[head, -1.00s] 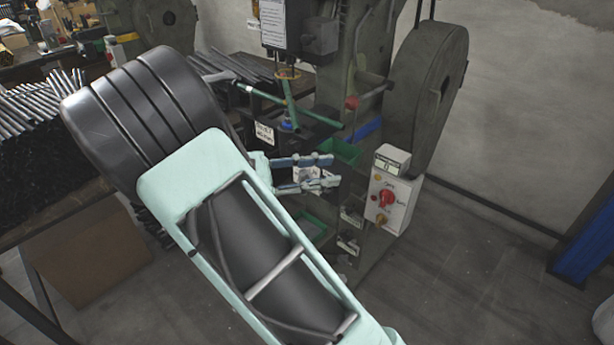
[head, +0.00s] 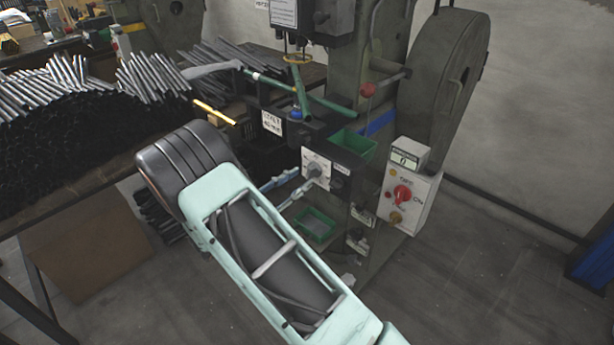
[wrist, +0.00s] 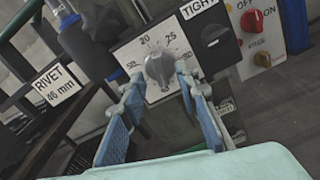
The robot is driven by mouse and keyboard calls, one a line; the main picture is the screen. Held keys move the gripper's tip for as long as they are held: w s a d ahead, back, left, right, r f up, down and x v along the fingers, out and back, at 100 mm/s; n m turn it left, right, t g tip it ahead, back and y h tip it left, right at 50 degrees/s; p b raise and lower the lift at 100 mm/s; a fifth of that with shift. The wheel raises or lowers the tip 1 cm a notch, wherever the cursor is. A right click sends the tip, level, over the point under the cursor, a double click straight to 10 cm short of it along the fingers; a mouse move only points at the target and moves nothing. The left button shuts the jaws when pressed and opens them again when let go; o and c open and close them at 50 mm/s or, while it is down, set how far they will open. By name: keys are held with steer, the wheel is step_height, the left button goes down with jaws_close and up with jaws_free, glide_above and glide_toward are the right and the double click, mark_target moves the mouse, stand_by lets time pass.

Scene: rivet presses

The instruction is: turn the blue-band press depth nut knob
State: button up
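The depth nut knob (wrist: 160,68) is a grey knob on a white dial plate (wrist: 136,52) with numbers such as 20 and 25. In the head view the knob (head: 316,168) sits on the front of the press (head: 345,75), which has a blue band (head: 380,122). My gripper (wrist: 159,82) is open, its two blue-padded fingers apart. The fingertips are close to the knob, at its lower left and lower right in the wrist view. Contact cannot be told. In the head view my gripper (head: 304,178) reaches to the knob from the lower left.
A black switch marked TIGHT (wrist: 214,36) is right of the dial. A white control box (head: 408,200) with a red switch stands at the right. Green bins (head: 353,143) are above and below the panel. A rod pile (head: 70,100) lies on the left bench.

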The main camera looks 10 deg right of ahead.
mark_target(308, 174)
steer(key=shift+x, duration=1.9)
jaws_close()
